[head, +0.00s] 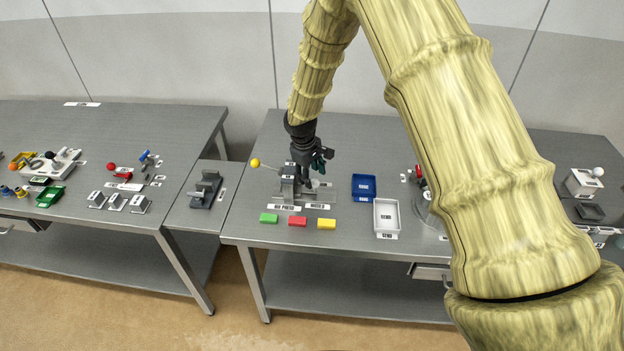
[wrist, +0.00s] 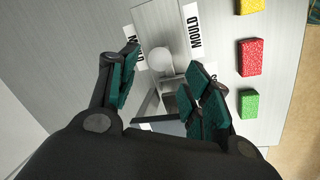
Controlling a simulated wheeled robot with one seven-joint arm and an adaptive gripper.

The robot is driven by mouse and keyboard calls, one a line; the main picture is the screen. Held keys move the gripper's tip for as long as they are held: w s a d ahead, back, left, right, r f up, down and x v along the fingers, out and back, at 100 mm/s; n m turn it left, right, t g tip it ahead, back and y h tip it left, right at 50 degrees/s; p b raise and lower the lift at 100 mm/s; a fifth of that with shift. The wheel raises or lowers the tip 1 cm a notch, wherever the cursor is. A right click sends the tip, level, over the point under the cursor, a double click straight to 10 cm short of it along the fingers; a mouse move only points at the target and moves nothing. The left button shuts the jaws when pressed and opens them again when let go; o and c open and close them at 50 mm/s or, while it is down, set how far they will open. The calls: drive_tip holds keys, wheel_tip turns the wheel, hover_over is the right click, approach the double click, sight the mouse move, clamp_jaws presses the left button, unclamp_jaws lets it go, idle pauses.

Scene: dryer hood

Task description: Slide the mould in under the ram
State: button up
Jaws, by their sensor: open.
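In the head view the press (head: 291,187) stands near the front left of the middle table, with a yellow-knobbed lever (head: 255,163) reaching out to its left. My gripper (head: 319,166) points down just right of the press and hides part of it. In the wrist view my gripper (wrist: 160,72) is open, with one green-padded finger on each side of a pale round knob (wrist: 160,58). No grip on the knob shows. A label reading MOULD (wrist: 196,27) lies beside it. The mould's body and the ram cannot be clearly made out.
Green (head: 268,217), red (head: 297,221) and yellow (head: 326,224) blocks lie in front of the press. A blue bin (head: 364,198) and a white bin (head: 387,232) stand to its right. A smaller side table (head: 180,216) adjoins on the left.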

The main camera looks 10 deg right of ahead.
wheel_tip(320, 180, up, 8)
drive_tip(key=a, duration=0.1)
drive_tip(key=shift+s+a, duration=0.2)
drive_tip(key=shift+s, duration=0.25)
